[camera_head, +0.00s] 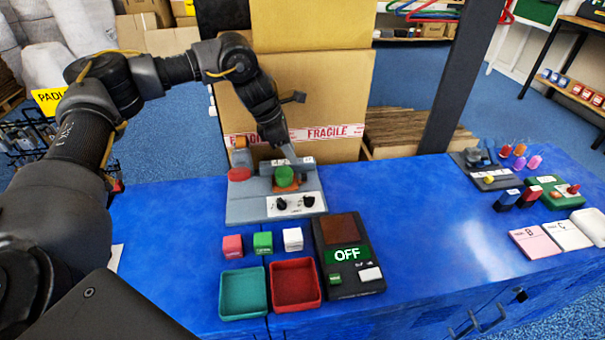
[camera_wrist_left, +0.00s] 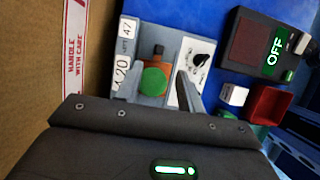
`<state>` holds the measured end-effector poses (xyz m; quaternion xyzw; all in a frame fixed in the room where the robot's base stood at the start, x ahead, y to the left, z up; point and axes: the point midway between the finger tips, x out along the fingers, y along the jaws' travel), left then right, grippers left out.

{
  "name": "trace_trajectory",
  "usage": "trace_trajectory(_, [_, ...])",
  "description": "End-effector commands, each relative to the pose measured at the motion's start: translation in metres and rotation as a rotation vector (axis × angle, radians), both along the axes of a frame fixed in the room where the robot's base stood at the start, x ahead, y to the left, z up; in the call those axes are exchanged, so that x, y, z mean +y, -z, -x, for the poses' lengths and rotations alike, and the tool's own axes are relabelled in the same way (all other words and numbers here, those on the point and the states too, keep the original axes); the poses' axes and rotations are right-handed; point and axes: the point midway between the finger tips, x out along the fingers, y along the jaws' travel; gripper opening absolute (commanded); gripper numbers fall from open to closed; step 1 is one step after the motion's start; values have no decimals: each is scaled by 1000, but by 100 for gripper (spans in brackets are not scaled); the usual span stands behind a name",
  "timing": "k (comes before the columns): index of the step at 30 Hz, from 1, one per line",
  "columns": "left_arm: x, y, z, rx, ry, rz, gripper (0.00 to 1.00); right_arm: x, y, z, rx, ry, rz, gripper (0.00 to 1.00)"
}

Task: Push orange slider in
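A grey control panel (camera_head: 248,208) stands at the back of the blue table. On it, an orange part (camera_head: 285,188), which looks like the slider, shows around a round green button (camera_head: 284,175). My left gripper (camera_head: 289,152) is low over the panel, right behind the green button. Its fingers look apart, with the green button between them in the wrist view; contact cannot be told. My right gripper is not in view.
A red button (camera_head: 239,174) is on the panel's left and two black knobs sit at its front. Small cubes, a teal tray (camera_head: 242,292), a red tray (camera_head: 295,285) and a box reading OFF (camera_head: 347,255) stand in front. Cartons (camera_head: 340,95) rise close behind.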

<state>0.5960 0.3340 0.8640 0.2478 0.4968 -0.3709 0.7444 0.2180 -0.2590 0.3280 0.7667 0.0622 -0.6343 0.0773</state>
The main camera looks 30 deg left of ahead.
Motion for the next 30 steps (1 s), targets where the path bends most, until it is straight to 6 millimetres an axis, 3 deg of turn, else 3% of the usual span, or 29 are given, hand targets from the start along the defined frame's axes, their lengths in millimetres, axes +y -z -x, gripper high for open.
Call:
trace_trajectory(6, [-13,40,-9,4,0,-2,38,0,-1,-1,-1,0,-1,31])
trace_trajectory(13, [-24,72,-17,3,-1,-2,38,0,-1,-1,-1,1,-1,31])
trace_trajectory(19, [-27,84,-21,2,-2,-1,38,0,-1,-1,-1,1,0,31])
trace_trajectory(27, [-28,85,-21,0,-1,-1,38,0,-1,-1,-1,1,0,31])
trace_trajectory(30, [-28,85,-21,0,-1,-1,26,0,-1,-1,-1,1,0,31])
